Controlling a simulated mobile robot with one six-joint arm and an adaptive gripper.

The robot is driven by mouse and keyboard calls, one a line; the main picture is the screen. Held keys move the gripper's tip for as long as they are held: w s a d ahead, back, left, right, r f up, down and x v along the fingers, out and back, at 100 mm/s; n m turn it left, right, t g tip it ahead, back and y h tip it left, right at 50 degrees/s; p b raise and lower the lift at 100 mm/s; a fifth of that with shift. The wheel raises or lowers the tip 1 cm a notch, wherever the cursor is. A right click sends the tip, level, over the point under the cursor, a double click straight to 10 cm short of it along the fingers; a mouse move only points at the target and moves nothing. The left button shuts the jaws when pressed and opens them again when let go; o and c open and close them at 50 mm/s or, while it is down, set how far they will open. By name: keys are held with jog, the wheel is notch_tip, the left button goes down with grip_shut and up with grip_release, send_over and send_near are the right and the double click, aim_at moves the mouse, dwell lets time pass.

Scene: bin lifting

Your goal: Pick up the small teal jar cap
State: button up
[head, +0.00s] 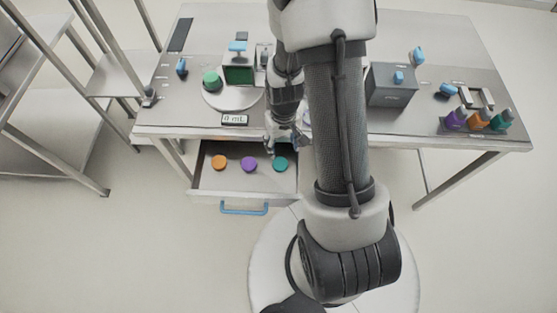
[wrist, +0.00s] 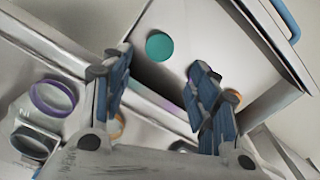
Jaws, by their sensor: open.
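The small teal jar cap (head: 281,164) lies in the open drawer, at the right end of a row of caps. In the wrist view the teal cap (wrist: 160,46) shows whole on the drawer floor, beyond and between my fingertips. My gripper (head: 284,141) is above the drawer's back right part, close to the cap in the head view. In the wrist view my gripper (wrist: 157,68) has its blue fingers spread, with nothing between them.
An orange cap (head: 219,162) and a purple cap (head: 249,164) lie left of the teal one. The drawer (head: 205,182) has a blue handle (head: 244,208) in front. The table (head: 400,127) above it holds a scale with a green-topped jar (head: 211,80) and a grey box (head: 391,90).

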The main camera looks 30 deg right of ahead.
jog(key=b, duration=0.2)
send_over(281, 165)
jog(key=f, duration=0.7)
jog(key=shift+s+f, duration=0.25)
jog(key=shift+f, duration=0.1)
jog(key=f, duration=0.2)
jog(key=f+b, duration=0.2)
jog(key=f, duration=0.1)
jog(key=shift+w+f, duration=0.3)
jog(key=shift+r, duration=0.1)
jog(key=shift+c, duration=0.6)
jog(key=c, duration=0.4)
